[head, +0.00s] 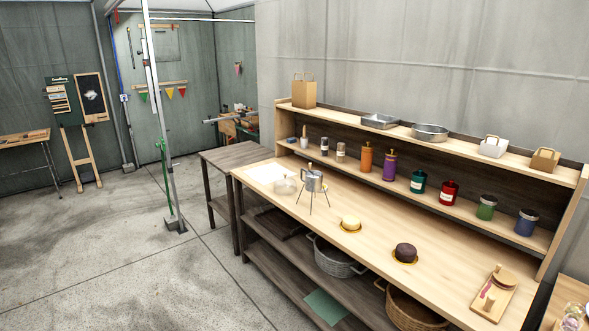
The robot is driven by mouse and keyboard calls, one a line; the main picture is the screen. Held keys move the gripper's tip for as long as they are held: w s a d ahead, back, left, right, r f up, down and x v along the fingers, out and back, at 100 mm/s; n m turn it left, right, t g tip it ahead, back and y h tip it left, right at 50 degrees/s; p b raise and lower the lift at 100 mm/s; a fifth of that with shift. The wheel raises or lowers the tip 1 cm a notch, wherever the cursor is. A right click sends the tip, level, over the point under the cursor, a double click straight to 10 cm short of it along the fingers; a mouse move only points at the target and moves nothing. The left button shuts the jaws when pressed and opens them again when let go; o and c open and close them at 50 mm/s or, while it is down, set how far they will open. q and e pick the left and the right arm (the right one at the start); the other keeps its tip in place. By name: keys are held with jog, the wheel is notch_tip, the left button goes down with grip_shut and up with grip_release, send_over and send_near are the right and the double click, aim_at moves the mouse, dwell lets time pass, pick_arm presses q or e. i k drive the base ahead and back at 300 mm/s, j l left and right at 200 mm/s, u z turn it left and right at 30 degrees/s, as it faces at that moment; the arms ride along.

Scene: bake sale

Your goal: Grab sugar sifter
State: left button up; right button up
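Neither of my grippers is in view.
A yellow-topped cake (350,224), a dark cake (405,253) and a wooden board (488,294) with small items sit along the counter. Several bottles and jars line the shelf behind. Baskets are below. A pole (160,120) stands left; floor (120,250) in front is clear.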

aim_at(312, 185)
jog(key=i+l+u, duration=0.15)
jog(key=i+u, duration=0.35)
jog(key=i, duration=0.85)
jog(key=i+z, duration=0.4)
jog(key=i+j+z, duration=0.15)
jog(key=z, duration=0.3)
jog(key=i+j, duration=0.05)
jog(key=i, duration=0.05)
